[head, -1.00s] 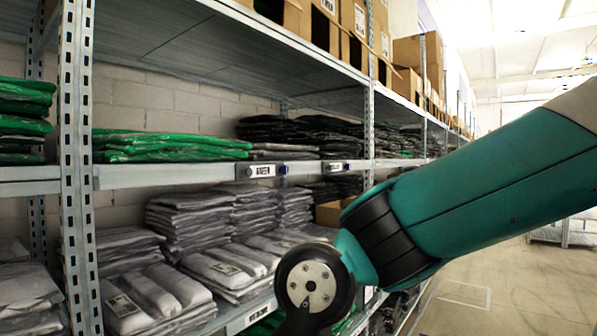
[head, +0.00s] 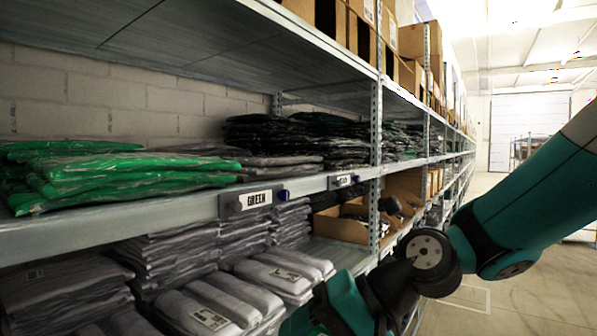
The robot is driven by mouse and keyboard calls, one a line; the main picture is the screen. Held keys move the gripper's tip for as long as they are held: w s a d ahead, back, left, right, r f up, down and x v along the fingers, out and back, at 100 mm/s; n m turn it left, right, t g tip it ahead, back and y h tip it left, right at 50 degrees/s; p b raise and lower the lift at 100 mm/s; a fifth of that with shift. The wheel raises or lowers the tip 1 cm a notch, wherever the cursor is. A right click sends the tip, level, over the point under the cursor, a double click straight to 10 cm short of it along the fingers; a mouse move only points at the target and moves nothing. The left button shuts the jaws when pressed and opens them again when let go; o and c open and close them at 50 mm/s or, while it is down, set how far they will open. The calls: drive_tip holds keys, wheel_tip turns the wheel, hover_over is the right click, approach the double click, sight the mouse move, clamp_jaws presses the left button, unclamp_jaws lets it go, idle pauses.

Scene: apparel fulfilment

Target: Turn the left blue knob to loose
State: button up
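The left blue knob (head: 283,195) sits at the right end of the holder of the "GREEN" label (head: 256,199), on the front edge of the middle shelf. Its turn position is too small to tell. A second, smaller blue knob (head: 356,179) is at the right end of another label holder (head: 341,182) further along the same edge. My teal and black arm reaches in from the right and bends down and left below the shelf edge. My gripper's fingers do not show; nothing of mine is seen touching either knob.
Green bagged garments (head: 120,175) lie on the middle shelf (head: 110,228), with dark ones (head: 300,135) further along. Grey packs (head: 280,275) fill the shelf below. A steel upright (head: 376,150) and an open cardboard box (head: 345,228) stand beyond the labels. The aisle is at right.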

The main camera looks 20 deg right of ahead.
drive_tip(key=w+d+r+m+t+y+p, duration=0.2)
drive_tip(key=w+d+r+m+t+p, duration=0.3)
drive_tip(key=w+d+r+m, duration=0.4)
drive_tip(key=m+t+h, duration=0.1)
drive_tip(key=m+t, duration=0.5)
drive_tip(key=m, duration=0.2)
approach(287, 196)
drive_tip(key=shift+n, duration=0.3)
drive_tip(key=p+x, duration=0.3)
drive_tip(key=p, duration=0.1)
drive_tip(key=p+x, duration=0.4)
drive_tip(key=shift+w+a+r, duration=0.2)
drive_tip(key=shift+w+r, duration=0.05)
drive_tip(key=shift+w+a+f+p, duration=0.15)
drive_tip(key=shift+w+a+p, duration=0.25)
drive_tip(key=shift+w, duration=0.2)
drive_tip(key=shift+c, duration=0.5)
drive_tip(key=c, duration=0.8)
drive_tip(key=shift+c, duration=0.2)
